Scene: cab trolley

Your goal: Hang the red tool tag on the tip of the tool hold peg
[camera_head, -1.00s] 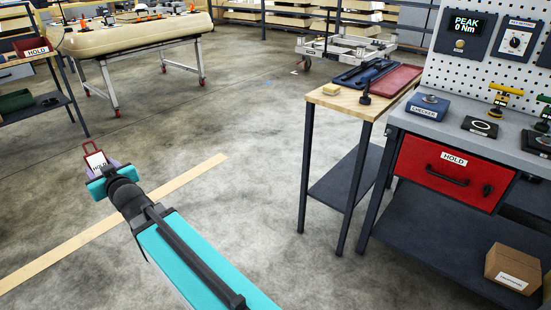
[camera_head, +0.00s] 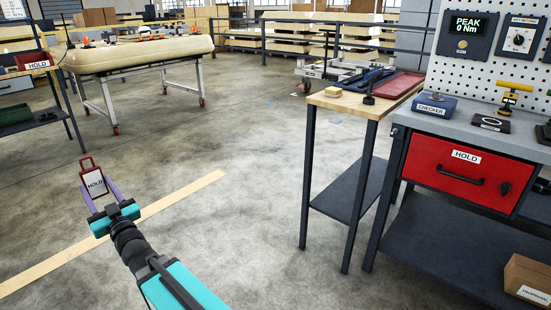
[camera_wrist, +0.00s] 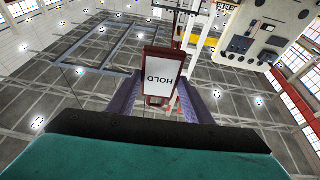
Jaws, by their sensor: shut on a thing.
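The red tool tag (camera_head: 92,184) has a red frame, a loop at its top and a white face reading HOLD. My gripper (camera_head: 97,190) is shut on it, with one purple finger on each side, and holds it roughly upright in the air above the open floor. In the wrist view the tag (camera_wrist: 163,76) sits between the fingers of my gripper (camera_wrist: 158,98), its lettering upside down. I cannot make out the tool hold peg for sure in either view.
A grey workbench (camera_head: 520,137) with a red HOLD drawer (camera_head: 459,174) stands right, beside a wood-topped side table (camera_head: 345,103). A red HOLD sign (camera_head: 35,62) stands on a bench at far left. The middle floor is clear.

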